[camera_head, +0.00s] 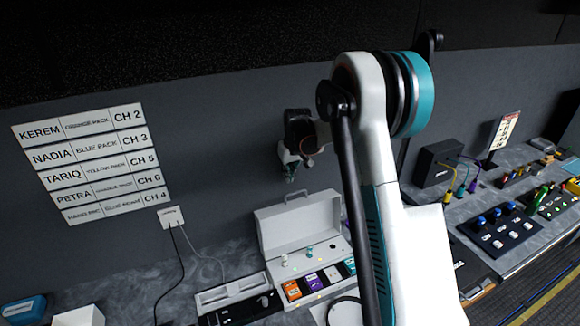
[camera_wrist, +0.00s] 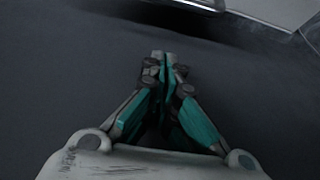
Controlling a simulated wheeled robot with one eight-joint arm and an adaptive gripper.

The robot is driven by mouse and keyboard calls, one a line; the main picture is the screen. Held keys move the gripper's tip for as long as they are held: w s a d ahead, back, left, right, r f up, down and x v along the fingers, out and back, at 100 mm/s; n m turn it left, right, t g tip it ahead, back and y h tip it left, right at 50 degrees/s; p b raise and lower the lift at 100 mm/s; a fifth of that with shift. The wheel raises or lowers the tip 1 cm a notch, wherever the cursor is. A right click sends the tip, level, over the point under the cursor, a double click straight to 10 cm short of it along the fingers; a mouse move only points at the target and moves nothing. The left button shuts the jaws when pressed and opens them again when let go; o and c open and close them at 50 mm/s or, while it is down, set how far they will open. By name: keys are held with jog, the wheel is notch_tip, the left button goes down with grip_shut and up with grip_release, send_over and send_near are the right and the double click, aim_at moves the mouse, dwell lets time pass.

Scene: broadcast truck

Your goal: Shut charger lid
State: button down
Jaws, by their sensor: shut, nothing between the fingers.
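A pale edge at the top right of the wrist view may be part of the lid; I cannot tell. My arm hides the charger's right side.
A name board (camera_head: 90,165) and a socket plate (camera_head: 172,217) with cables are on the wall at left. A black tray (camera_head: 232,292) sits left of the charger. A black box (camera_head: 440,162) and button panels (camera_head: 500,228) stand at right.

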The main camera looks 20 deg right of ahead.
jog(key=shift+s+f, duration=0.25)
jog(key=shift+s, duration=0.35)
jog(key=shift+s+f, duration=0.25)
jog(key=shift+s, duration=0.35)
jog(key=shift+s+f, duration=0.25)
jog(key=shift+s, duration=0.35)
